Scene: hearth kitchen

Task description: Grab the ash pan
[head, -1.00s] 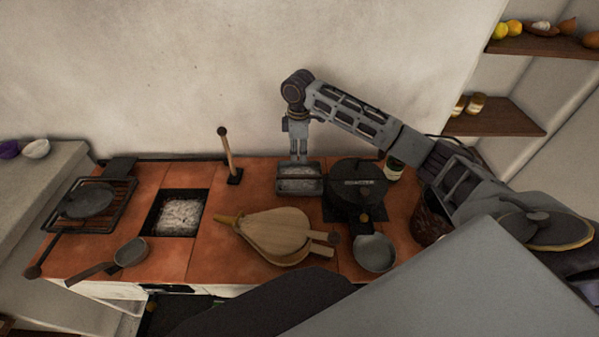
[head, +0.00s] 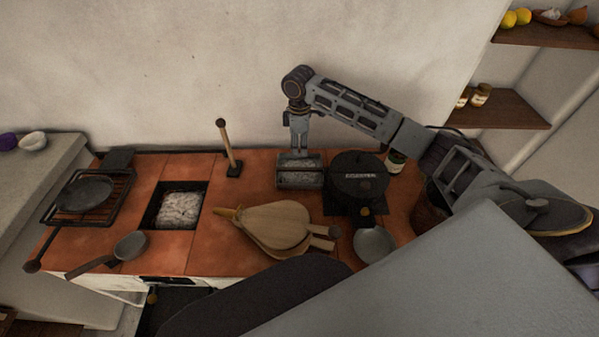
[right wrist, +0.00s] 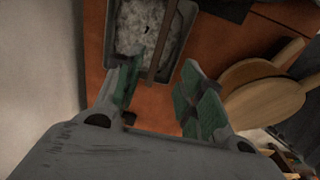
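The ash pan (head: 290,185) is a grey rectangular tray of pale ash on the red tiled hearth top, left of the black pot. My right gripper (head: 299,154) points down just over the pan's back side. In the right wrist view the ash pan (right wrist: 184,35) is at the top, with a brown bar-like handle (right wrist: 160,48) running across it. There my right gripper (right wrist: 160,75) has its two green-padded fingers spread apart, with the handle's near end in line with the gap. I cannot tell whether they touch it. My left gripper is in neither view.
The black pot (head: 357,180) stands close on the pan's right. Wooden bellows (head: 275,225) lie in front. A wooden-handled upright tool (head: 226,145) stands to the left, beyond it an ash-filled opening (head: 180,210). The wall (head: 230,60) is close behind.

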